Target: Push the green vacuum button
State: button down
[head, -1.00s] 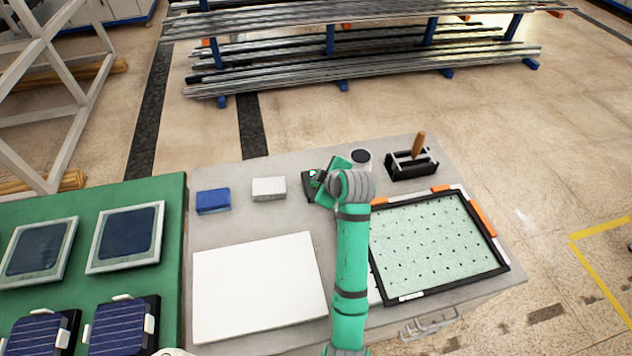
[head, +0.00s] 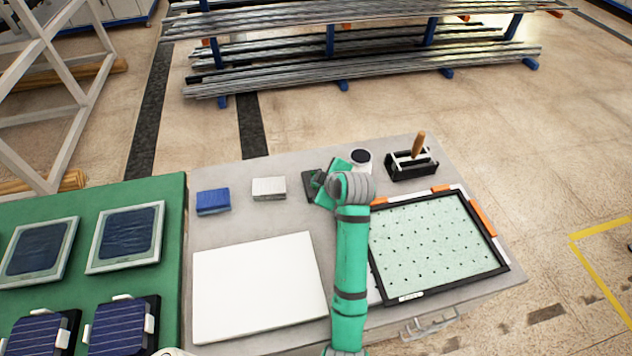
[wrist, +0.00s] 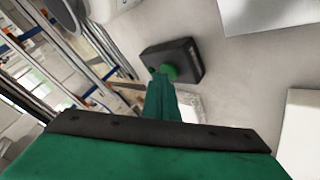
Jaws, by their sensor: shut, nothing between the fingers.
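The green vacuum button (wrist: 171,72) is a round green cap on a small black box (wrist: 184,57) in the wrist view. The black box also shows in the head view (head: 308,190), partly covered by my gripper. My gripper (wrist: 160,78) is shut and empty, its green fingers pointing at the button. The fingertips overlap the button's edge in the wrist view; I cannot tell whether they press it. In the head view, my gripper (head: 318,180) is over the box and the button is hidden.
A blue block (head: 213,201) and a pale block (head: 269,189) lie left of the box. A round dark-topped item (head: 361,157) and a black holder with a wooden handle (head: 411,165) stand to the right. A white sheet (head: 260,285) and a black-framed perforated panel (head: 436,245) lie in front.

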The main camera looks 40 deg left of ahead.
dwell(0.5)
jog(key=shift+r, duration=0.2)
notch_tip(320, 180, up, 6)
jog(key=shift+r, duration=0.1)
dwell(0.8)
dwell(0.4)
